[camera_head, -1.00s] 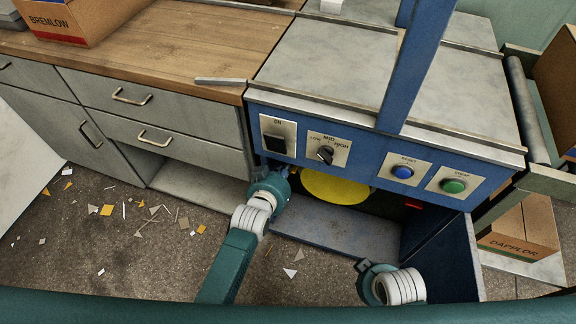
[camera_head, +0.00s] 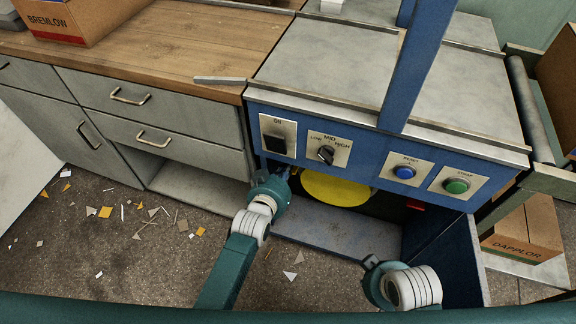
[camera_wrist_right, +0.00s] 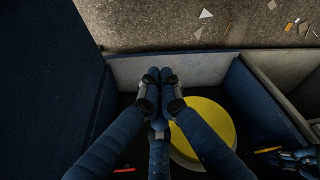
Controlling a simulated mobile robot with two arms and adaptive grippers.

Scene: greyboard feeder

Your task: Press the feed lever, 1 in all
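No part in view can be clearly identified as the feed lever. A small red piece (camera_head: 415,206) shows below the blue machine's control panel (camera_head: 365,160), right of a yellow disc (camera_head: 338,187). The yellow disc also shows in the right wrist view (camera_wrist_right: 212,125). My right gripper (camera_wrist_right: 160,75) has its fingertips together with nothing seen between them, beside the disc, over the grey bay floor. In the head view its fingers are hidden and only the wrist shows. My left gripper (camera_head: 288,172) is at the bay's left side, below the panel; its fingers are mostly hidden.
The panel carries a black switch (camera_head: 277,145), a dial (camera_head: 326,154), a blue button (camera_head: 404,172) and a green button (camera_head: 456,186). Blue side walls (camera_head: 455,255) bound the bay. A drawer cabinet (camera_head: 150,125) stands left. Scraps litter the floor (camera_head: 120,240).

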